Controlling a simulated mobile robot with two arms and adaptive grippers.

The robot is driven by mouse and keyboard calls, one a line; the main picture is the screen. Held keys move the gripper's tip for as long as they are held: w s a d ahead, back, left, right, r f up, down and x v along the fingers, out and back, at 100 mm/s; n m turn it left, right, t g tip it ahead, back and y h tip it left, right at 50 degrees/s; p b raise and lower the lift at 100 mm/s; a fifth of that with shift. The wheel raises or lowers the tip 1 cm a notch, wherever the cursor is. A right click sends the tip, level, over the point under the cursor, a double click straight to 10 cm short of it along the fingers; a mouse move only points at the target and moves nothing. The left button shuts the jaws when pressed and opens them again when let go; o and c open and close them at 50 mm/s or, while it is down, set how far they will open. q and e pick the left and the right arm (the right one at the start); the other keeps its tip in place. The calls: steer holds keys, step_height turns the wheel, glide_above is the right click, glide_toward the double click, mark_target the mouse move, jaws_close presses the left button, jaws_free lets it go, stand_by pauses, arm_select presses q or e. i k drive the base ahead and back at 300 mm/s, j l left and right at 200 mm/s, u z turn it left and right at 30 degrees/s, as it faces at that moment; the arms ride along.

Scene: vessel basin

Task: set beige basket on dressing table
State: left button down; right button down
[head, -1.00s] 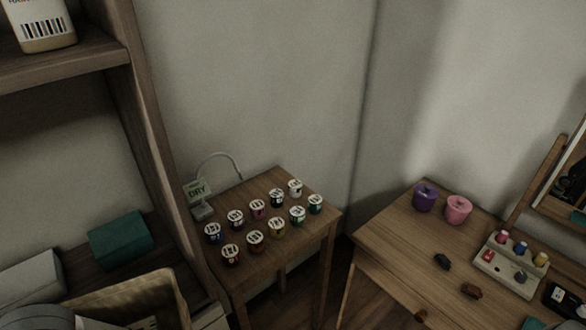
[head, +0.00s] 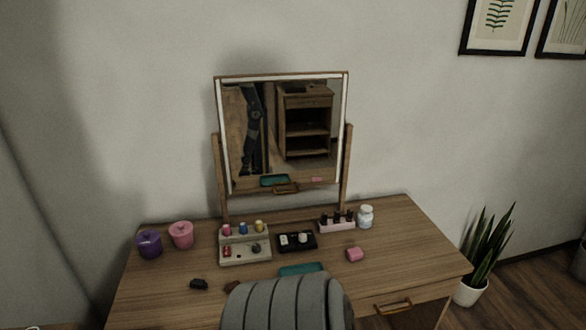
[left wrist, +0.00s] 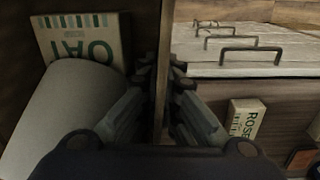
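The dressing table (head: 405,245) is in the middle of the head view, a wooden top with an upright mirror (head: 285,130) at its back. The beige basket is out of the head view. In the left wrist view its thin brown wall (left wrist: 164,60) stands between the fingers of my left gripper (left wrist: 161,85), which look shut on it. To the left of that wall are a box marked OAT (left wrist: 85,45) and a pale rounded object (left wrist: 60,110), seemingly inside the basket. My right gripper is not in view.
On the table are purple (head: 149,245) and pink (head: 182,235) pots, a bottle holder (head: 245,254), a black tray (head: 297,250), a white jar (head: 366,217) and a pink block (head: 355,254). The right side of the top is clear. A potted plant (head: 482,255) stands right of it.

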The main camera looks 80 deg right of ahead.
mark_target(424, 258)
steer(key=k+z, duration=0.1)
steer(key=k, duration=0.55)
steer(key=l+z, duration=0.1)
steer(key=z, duration=4.1)
steer(key=i+j+z, duration=0.15)
steer(key=j, duration=0.15)
steer(key=i+j+z, duration=0.15)
steer(key=j+z, duration=0.1)
steer(key=j, duration=0.3)
steer(key=i, duration=0.05)
